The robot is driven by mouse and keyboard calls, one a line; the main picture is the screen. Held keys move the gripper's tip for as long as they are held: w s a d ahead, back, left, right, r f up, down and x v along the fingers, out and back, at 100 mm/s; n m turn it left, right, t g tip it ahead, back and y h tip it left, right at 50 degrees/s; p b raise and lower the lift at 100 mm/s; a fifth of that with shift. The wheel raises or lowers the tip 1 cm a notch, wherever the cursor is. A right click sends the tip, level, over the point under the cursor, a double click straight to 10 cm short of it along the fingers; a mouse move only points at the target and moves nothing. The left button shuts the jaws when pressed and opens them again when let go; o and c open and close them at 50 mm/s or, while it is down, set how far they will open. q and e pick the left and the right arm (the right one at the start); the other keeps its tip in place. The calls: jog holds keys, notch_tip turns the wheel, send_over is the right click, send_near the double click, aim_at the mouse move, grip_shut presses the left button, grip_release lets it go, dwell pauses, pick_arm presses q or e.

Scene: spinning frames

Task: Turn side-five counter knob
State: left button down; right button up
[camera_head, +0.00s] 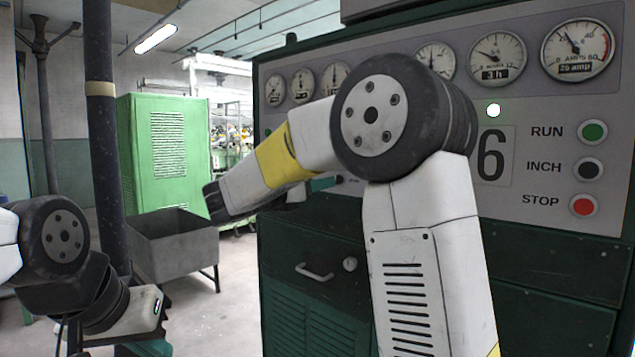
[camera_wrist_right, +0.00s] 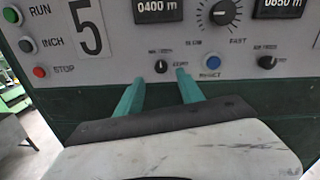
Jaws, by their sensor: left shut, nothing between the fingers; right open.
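The small black knob (camera_wrist_right: 161,67) below the 0400 m counter (camera_wrist_right: 158,10) is on the grey panel, beside the big number 5, in the right wrist view. My right gripper (camera_wrist_right: 161,80) is open, its two teal fingers pointing at the panel. The knob shows between the fingertips; I cannot tell whether they touch it. In the head view my right forearm largely hides this hand; a bit of teal finger (camera_head: 322,183) shows near the panel. My left gripper (camera_head: 141,320) is low at the left, far from the panel, shut and empty, with its fingertips barely visible.
A second black knob (camera_wrist_right: 266,62), a blue RESET button (camera_wrist_right: 211,62) and a SLOW-FAST dial (camera_wrist_right: 222,12) are close by. RUN, INCH and red STOP (camera_wrist_right: 39,72) buttons are left of the 5. A dark post (camera_head: 103,150) and a grey bin (camera_head: 175,245) stand left of the machine.

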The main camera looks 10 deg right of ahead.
aim_at(338, 180)
jog(key=x, duration=0.6)
jog(key=shift+w+d, duration=0.15)
jog(key=shift+d, duration=0.2)
grip_shut()
